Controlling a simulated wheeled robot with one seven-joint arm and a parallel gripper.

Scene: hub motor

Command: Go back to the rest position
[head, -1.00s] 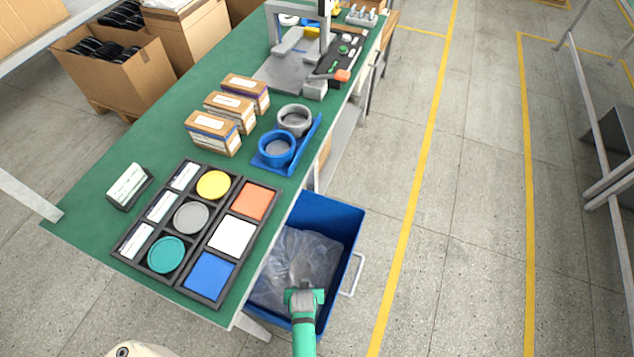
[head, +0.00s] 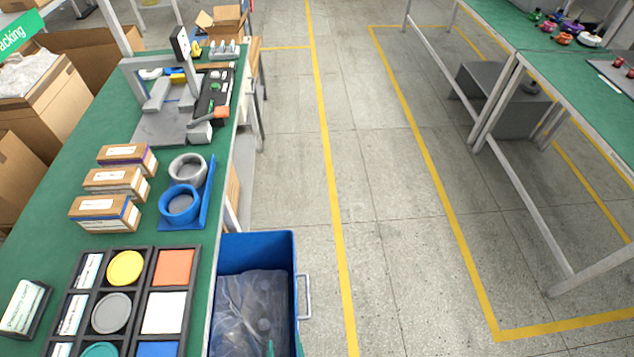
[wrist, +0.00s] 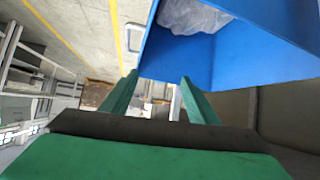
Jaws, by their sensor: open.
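My gripper (wrist: 158,88) shows in the wrist view with two green fingers apart and nothing between them. The blue bin (wrist: 260,45) is above and to the right of the fingers in that view, with a clear plastic bag (wrist: 192,15) inside it. In the head view the blue bin (head: 256,250) stands on the floor beside the green table (head: 62,222). The rest of my arm is out of that view.
The table holds a black tray of coloured discs and squares (head: 139,290), small cartons (head: 105,213), a blue holder with rings (head: 203,210) and a grey fixture (head: 160,125). Another green-topped table (head: 560,68) stands at the right. The floor between, with yellow lines (head: 332,190), is clear.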

